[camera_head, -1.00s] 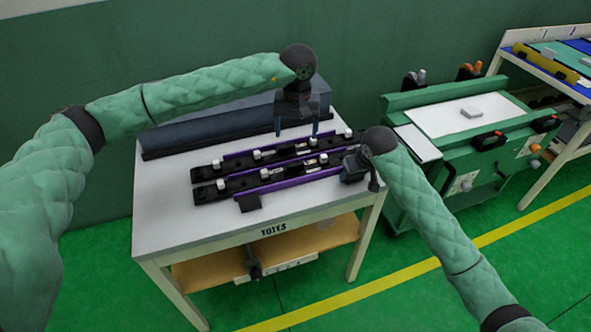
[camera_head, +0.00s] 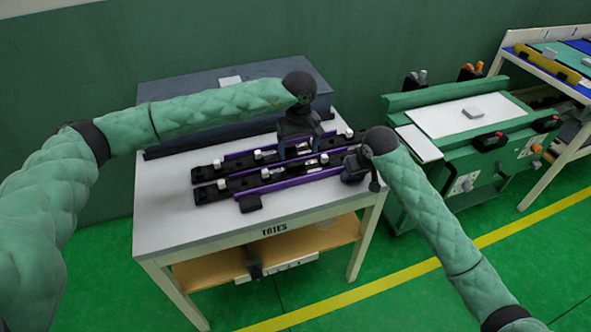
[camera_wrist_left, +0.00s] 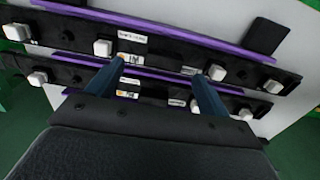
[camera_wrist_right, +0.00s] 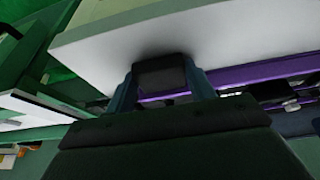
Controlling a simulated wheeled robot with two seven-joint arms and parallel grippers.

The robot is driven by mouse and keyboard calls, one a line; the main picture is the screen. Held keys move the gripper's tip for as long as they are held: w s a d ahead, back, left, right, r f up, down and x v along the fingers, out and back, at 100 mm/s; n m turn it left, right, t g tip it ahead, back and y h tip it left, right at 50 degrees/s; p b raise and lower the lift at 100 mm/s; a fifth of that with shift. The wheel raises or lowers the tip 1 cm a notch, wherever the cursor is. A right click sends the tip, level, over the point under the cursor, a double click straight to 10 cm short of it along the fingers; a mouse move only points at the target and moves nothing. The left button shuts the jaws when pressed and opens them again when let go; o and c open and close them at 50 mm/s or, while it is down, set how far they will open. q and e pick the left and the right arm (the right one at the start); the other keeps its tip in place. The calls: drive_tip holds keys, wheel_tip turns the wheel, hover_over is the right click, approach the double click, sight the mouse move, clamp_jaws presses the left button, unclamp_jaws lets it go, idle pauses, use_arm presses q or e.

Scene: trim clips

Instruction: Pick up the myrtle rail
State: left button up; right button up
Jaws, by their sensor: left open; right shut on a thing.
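Two black rails with white square knobs lie side by side on the table, a front one (camera_head: 212,192) and a back one (camera_head: 207,171). Each has a purple strip along it; the front strip (camera_head: 298,182) has a black tab (camera_head: 250,203) at its left end. I cannot tell which is myrtle; the labels are unreadable. My left gripper (camera_head: 300,153) is open, pointing down over the rails. In the left wrist view its fingers (camera_wrist_left: 158,70) are apart above them, with nothing between. My right gripper (camera_wrist_right: 163,90) is shut on a black tab (camera_wrist_right: 160,75) by the front strip's right end.
A long dark box (camera_head: 190,125) stands behind the rails. The table's (camera_head: 165,215) left side and front strip are clear. A green workbench (camera_head: 470,130) stands to the right, with a blue-topped shelf (camera_head: 560,60) beyond it.

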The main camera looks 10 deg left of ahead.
sight(295, 163)
use_arm(q)
drive_tip(key=shift+w+a+f, duration=0.1)
drive_tip(key=shift+a+f, duration=0.15)
drive_tip(key=shift+f, duration=1.25)
drive_tip(key=shift+a+f, duration=0.2)
drive_tip(key=shift+f, duration=1.25)
drive_tip(key=shift+c, duration=0.2)
drive_tip(key=c, duration=1.2)
wheel_tip(295, 163, up, 10)
drive_tip(key=shift+r, duration=0.1)
drive_tip(key=shift+c, duration=0.2)
use_arm(e)
drive_tip(key=o, duration=1.2)
